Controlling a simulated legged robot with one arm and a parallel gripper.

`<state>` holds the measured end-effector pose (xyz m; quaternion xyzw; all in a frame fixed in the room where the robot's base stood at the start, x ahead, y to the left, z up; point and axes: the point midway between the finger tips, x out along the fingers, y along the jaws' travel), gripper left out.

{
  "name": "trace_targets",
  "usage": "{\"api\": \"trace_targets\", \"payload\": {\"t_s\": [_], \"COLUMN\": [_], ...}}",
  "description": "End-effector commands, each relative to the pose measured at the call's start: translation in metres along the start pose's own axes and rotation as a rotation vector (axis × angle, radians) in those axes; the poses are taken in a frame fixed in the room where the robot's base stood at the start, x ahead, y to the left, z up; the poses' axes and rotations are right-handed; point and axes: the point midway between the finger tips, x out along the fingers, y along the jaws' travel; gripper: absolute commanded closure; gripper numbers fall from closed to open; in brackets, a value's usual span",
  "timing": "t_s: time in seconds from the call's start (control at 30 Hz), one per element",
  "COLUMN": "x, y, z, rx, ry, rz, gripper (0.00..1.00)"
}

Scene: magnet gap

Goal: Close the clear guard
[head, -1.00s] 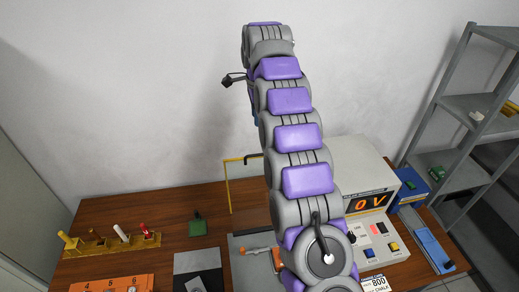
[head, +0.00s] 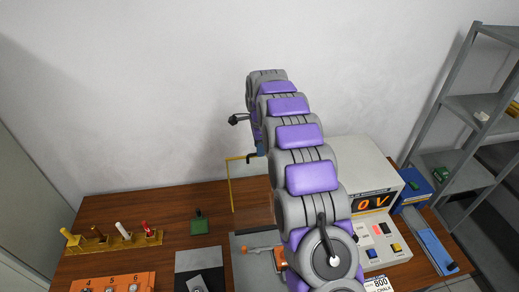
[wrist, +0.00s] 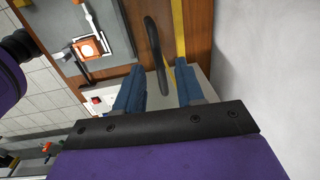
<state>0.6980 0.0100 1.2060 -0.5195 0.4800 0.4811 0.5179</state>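The clear guard shows by its yellow edge (head: 230,186), standing upright behind the grey plate on the bench; my arm hides its right part. In the wrist view the yellow edge (wrist: 178,18) runs beside a black curved handle (wrist: 154,45). My gripper (wrist: 158,88) has two blue fingers, set apart and open. The lower end of the handle lies in the space between the fingers, nearer the left one; I cannot tell whether they touch. In the head view a bit of blue finger (head: 260,148) shows by the guard's top, the rest hidden by my arm.
A yellow rack (head: 115,240) with several coloured pegs and an orange numbered block (head: 112,284) are at the left. A green block (head: 199,222) sits mid-bench. A metal shelf (head: 470,120) stands right.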

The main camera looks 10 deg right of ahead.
Motion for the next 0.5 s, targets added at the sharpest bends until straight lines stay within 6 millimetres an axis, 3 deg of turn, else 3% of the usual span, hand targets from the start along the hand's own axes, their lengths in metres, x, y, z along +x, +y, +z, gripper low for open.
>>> {"api": "trace_targets", "payload": {"t_s": [0.2, 0.5], "x": [0.016, 0.018], "y": [0.000, 0.000], "z": [0.000, 0.000], "rx": [0.000, 0.000], "ry": [0.000, 0.000], "rz": [0.000, -0.001], "gripper": [0.62, 0.62]}}
